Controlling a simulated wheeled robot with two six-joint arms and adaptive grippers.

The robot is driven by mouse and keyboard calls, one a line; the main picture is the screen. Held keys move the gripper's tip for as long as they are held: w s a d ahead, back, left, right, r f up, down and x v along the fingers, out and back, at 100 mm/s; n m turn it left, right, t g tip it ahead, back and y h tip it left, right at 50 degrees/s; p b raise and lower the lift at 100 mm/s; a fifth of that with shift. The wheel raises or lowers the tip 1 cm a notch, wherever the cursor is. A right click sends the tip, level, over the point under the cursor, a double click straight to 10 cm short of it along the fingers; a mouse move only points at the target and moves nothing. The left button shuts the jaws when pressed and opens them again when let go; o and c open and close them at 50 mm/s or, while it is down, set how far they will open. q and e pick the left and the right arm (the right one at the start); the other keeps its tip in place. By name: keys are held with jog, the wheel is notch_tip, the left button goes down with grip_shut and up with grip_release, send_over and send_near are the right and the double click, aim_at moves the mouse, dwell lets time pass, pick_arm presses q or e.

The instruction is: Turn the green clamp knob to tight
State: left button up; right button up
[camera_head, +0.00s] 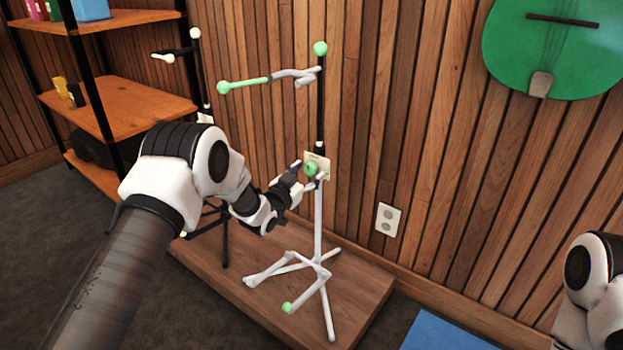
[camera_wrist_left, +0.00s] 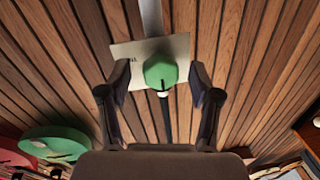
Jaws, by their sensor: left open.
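The green clamp knob (camera_head: 310,169) sits on the pole of a white and black stand (camera_head: 318,215) with green tips. A small cream card (camera_head: 322,160) is behind the knob. My left gripper (camera_head: 304,176) is at the knob, with its fingers on either side. In the left wrist view the knob (camera_wrist_left: 160,71) is between the open fingertips (camera_wrist_left: 160,80), with a gap on each side. A dark line marks the knob's face. Print on the card (camera_wrist_left: 125,60) is too small to read. My right arm shows at the lower right of the head view, its gripper out of frame.
The stand is on a low wooden platform (camera_head: 350,285) against a slatted wall. A second, darker stand (camera_head: 225,240) is behind my left arm. Wooden shelves (camera_head: 130,100) stand at the left. A green round instrument (camera_head: 560,45) hangs at the upper right.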

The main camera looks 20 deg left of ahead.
pick_arm(q)
jog(key=shift+x, duration=0.85)
jog(key=c, duration=1.2)
jog(key=shift+o, duration=0.2)
jog(key=shift+m, duration=0.4)
jog(key=m+p, duration=0.1)
jog(key=m, duration=0.8)
jog(key=shift+a+r+m+t+h+p, duration=0.1)
jog(key=shift+m+t+h+p, duration=0.2)
jog(key=shift+m+t+h, duration=0.1)
jog(key=m+h, duration=0.1)
jog(key=m, duration=0.4)
jog(key=shift+m+p, duration=0.3)
jog(key=shift+m, duration=0.1)
jog(key=shift+m+h, duration=0.3)
jog(key=shift+m, duration=2.2)
